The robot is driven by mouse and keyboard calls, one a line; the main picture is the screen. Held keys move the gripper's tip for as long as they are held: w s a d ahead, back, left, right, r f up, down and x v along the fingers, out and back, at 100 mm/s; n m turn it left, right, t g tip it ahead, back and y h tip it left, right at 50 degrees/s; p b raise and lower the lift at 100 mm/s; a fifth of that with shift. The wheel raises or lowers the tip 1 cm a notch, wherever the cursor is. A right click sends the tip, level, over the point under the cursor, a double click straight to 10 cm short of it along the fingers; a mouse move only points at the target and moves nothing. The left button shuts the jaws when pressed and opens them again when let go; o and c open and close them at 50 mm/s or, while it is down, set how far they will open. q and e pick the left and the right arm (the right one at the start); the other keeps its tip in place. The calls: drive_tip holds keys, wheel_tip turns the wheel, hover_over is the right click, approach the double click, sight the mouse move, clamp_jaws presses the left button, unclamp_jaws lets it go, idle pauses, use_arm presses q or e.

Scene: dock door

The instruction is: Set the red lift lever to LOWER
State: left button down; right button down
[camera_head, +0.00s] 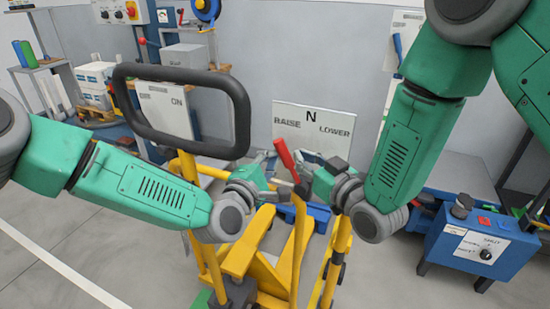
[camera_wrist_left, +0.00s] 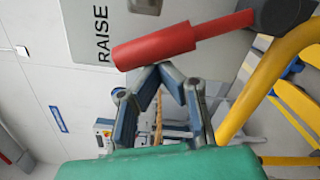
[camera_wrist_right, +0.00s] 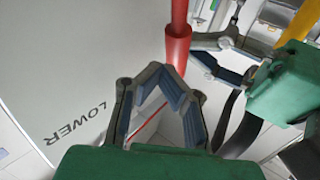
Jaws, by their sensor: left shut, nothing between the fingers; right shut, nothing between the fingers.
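The red lift lever (camera_head: 285,155) stands on the yellow pallet truck in the head view, its grip tilted left, toward the RAISE side. Behind it a white plate (camera_head: 312,140) reads RAISE, N and LOWER. My left gripper (camera_wrist_left: 160,68) is shut and empty, its fingertips close beside the red grip (camera_wrist_left: 155,45); I cannot tell whether they touch. My right gripper (camera_wrist_right: 163,68) is shut and empty, on the lever's right side in the head view. Its fingertips are close to the red grip's end (camera_wrist_right: 178,48); contact is unclear.
A black loop handle (camera_head: 185,75) rises at the left, above my left forearm. Yellow truck frame (camera_head: 255,250) lies below the grippers. A blue box with a knob (camera_head: 465,245) stands at the right. Shelves with goods (camera_head: 95,85) are at the back left. Bare floor shows at the lower left.

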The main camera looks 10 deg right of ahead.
use_arm(q)
drive_tip(key=shift+s+d+r, duration=0.2)
drive_tip(key=shift+d, duration=0.2)
drive_tip(key=shift+s+d+r, duration=0.35)
drive_tip(key=shift+s+d, duration=0.1)
drive_tip(key=shift+d, duration=0.2)
use_arm(e)
drive_tip(key=shift+a, duration=0.15)
drive_tip(key=c, duration=1.6)
unclamp_jaws()
use_arm(q)
drive_tip(key=shift+w, duration=0.1)
use_arm(e)
drive_tip(key=shift+s+d, duration=0.1)
drive_tip(key=shift+d, duration=0.1)
